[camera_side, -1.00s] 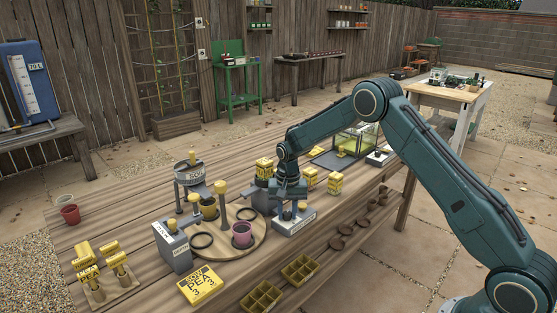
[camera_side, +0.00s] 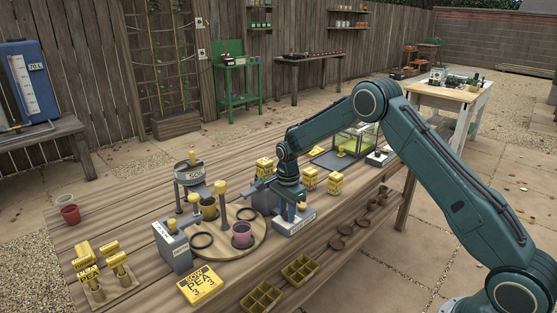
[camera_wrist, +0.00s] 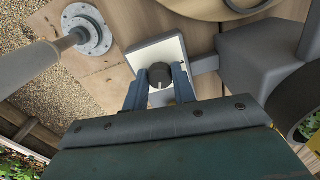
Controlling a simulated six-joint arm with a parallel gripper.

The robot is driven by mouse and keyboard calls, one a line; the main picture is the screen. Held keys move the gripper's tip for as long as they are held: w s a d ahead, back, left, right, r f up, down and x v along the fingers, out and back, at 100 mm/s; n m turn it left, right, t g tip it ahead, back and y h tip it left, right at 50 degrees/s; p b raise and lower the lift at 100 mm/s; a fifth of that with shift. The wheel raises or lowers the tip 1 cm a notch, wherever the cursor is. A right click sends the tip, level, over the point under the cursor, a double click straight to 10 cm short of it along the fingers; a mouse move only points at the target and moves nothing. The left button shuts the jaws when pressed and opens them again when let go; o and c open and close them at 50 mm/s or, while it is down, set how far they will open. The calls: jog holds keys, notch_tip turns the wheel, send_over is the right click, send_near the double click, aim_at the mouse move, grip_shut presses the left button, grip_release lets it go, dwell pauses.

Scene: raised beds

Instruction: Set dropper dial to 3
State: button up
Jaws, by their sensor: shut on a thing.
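The dropper dial (camera_wrist: 160,74) is a dark round knob with a pale pointer line, on a white plate (camera_wrist: 146,55) in the wrist view. The pointer line points down in that picture; I cannot read any numbers around it. My gripper (camera_wrist: 160,85) has its two blue fingers on either side of the dial, shut on it. In the side view my gripper (camera_side: 289,203) is lowered onto the grey dropper box (camera_side: 294,222), and it hides the dial there. A yellow card (camera_side: 200,285) reading "SOW PEA 3" lies on the table.
A round wooden turntable (camera_side: 230,248) with a pink pot (camera_side: 241,234) stands left of the dropper box. A soil hopper (camera_side: 193,172) stands behind it. Yellow seed trays (camera_side: 262,297) lie at the front edge.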

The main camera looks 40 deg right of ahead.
jog(key=shift+r+m, duration=0.1)
jog(key=shift+m, duration=0.6)
jog(key=o, duration=1)
notch_tip(320, 180, up, 14)
jog(key=shift+f, duration=0.1)
dwell(0.4)
